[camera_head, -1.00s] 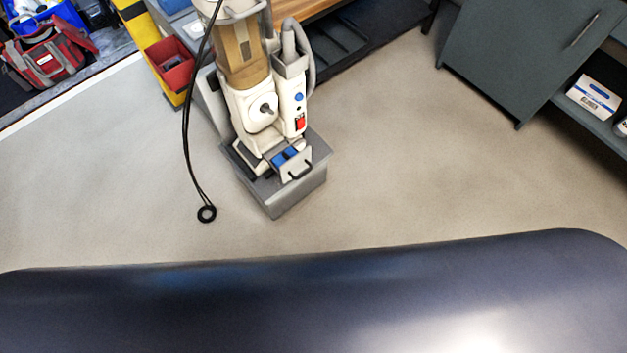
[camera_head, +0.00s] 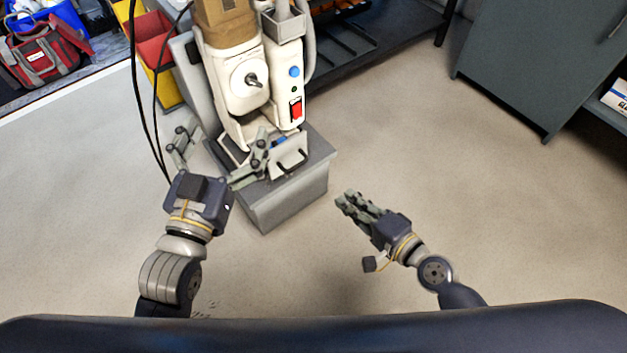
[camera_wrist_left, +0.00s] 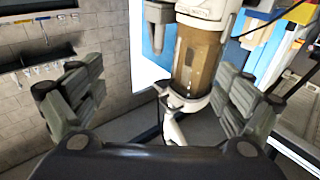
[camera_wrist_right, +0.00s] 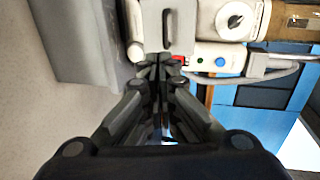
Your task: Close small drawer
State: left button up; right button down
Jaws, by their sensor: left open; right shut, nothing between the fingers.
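The small drawer (camera_head: 286,163) with a dark handle is at the foot of the white machine (camera_head: 237,90), on top of a grey base (camera_head: 290,193). It appears to stick out a little at the front; part of it is hidden by my left gripper. My left gripper (camera_head: 218,148) is open and empty, its fingers spread in front of the machine's left side. In the left wrist view the machine's brown clear cylinder (camera_wrist_left: 198,60) shows between its fingers. My right gripper (camera_head: 348,200) is shut and empty, apart from the base, to its right. The handle also shows in the right wrist view (camera_wrist_right: 167,25).
A black cable (camera_head: 150,110) hangs at the machine's left. A red bin (camera_head: 152,38) and a yellow bin stand behind it. A grey cabinet (camera_head: 530,70) is at the right. The floor (camera_head: 420,150) between machine and cabinet is clear.

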send_near(303, 163)
pick_arm(q)
notch_tip(303, 163, up, 6)
jog(key=s+t+h+b, duration=0.1)
jog(key=t, duration=0.2)
jog(key=shift+s+d+r, duration=0.15)
jog(key=shift+s, duration=0.2)
pick_arm(e)
jog(key=shift+x, duration=3.5)
jog(key=shift+f, duration=0.1)
